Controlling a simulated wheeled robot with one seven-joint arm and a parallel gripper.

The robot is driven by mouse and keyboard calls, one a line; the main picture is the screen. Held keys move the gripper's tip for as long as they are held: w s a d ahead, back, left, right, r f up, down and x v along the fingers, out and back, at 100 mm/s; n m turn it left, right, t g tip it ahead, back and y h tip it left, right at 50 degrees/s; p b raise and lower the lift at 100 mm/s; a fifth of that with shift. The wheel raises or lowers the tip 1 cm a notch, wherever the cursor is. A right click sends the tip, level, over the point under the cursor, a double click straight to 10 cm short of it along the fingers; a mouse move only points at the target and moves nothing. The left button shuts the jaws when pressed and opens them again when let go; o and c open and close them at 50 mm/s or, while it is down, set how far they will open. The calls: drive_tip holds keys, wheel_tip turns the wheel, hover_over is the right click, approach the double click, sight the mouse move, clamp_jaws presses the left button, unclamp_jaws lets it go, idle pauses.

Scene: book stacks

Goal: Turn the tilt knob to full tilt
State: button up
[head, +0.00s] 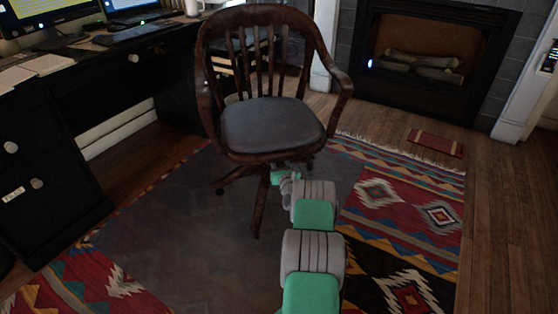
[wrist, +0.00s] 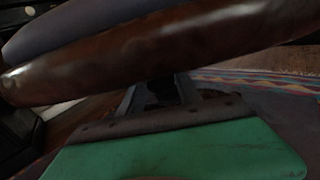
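A wooden swivel armchair (head: 270,148) with a dark seat pad stands on the rug, its front facing me. My gripper (head: 280,177) reaches to just below the front edge of the seat. In the wrist view the brown seat rim (wrist: 150,55) runs across the top, close above my gripper (wrist: 163,92). The fingers are dark and partly hidden by the rim, so I cannot tell their opening or any contact. I cannot make out the tilt knob in either view; the underside of the seat is hidden.
A black desk (head: 80,110) with drawers, screens and a keyboard stands at the left. A fireplace (head: 430,60) is at the back right. A patterned rug (head: 390,215) lies under the chair, with bare wood floor at the right. The chair's splayed legs (head: 262,205) stand below the seat.

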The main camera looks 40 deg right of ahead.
clamp_jaws()
drive_tip(key=shift+n, duration=0.3)
drive_tip(key=shift+n+b, duration=1.4)
drive_tip(key=shift+n, duration=1.3)
drive_tip(key=shift+o, duration=2.4)
unclamp_jaws()
